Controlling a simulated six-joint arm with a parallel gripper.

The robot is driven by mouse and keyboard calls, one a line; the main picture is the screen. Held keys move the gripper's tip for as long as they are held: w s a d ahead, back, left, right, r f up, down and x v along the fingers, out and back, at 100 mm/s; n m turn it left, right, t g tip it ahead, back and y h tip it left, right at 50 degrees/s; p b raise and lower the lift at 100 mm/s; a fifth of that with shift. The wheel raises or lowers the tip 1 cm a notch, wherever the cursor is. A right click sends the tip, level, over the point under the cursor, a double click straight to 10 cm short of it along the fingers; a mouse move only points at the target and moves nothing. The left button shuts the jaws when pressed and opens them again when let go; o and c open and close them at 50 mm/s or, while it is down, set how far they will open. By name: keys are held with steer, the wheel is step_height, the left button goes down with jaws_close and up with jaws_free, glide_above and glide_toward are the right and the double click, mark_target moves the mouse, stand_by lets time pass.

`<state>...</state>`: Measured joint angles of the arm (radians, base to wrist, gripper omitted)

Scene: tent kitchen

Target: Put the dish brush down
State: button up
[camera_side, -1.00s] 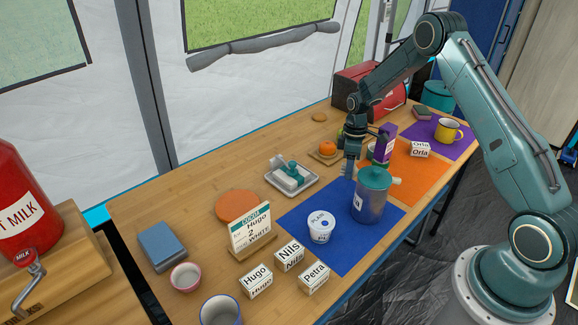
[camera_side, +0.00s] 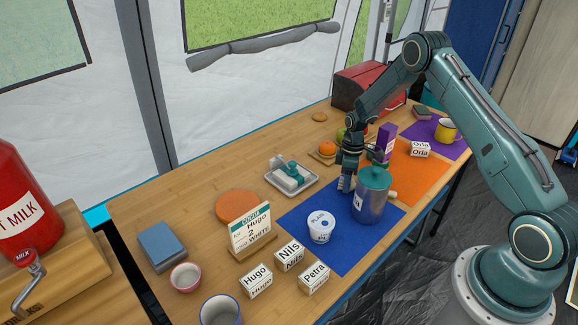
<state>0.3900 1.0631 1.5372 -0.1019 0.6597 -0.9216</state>
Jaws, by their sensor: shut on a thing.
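My gripper (camera_side: 347,183) points down just behind and left of the grey canister with a teal lid (camera_side: 370,202), low over the blue mat (camera_side: 300,214). It is shut on the dish brush. The canister hides most of the brush. A pale piece (camera_side: 393,195) that appears to be one end of the brush shows past the canister's right side. I cannot tell whether the brush touches the mat or table.
A white tub (camera_side: 321,227) stands on the blue mat left of the canister. A white tray (camera_side: 292,181) with a teal-topped item lies to the left. An orange mat (camera_side: 412,172), a purple carton (camera_side: 385,142) and fruit (camera_side: 327,147) are behind. Name blocks (camera_side: 289,254) stand in front.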

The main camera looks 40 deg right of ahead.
steer(key=shift+f, duration=0.1)
steer(key=o, duration=1)
steer(key=shift+c, duration=0.2)
step_height(320, 180, up, 14)
steer(key=w+d, duration=0.1)
steer(key=shift+d+f, duration=0.2)
steer(key=shift+d, duration=0.15)
steer(key=shift+w, duration=0.1)
